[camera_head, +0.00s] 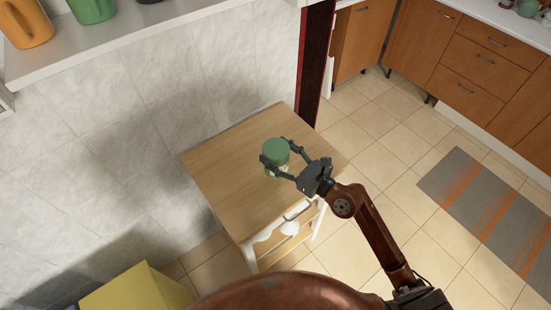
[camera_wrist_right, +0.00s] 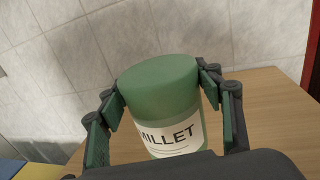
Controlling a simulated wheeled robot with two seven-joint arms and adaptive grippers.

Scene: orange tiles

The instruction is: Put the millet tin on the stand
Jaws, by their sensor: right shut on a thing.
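The millet tin (camera_head: 276,153) is a green cylinder with a white label reading "MILLET", which shows in the right wrist view (camera_wrist_right: 168,115). It is upright over the small wooden-topped stand (camera_head: 225,180). My right gripper (camera_head: 279,165) has its fingers on either side of the tin and is shut on it. I cannot tell whether the tin's base touches the stand top, as its lower part is partly hidden by the gripper. My left gripper is not in view.
A white shelf (camera_head: 130,42) with an orange canister (camera_head: 25,22) and a green one (camera_head: 91,10) is on the wall above. A yellow box (camera_head: 137,289) is at lower left. Wooden cabinets (camera_head: 470,65) and a striped rug (camera_head: 490,215) are at right. Much of the stand top is clear.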

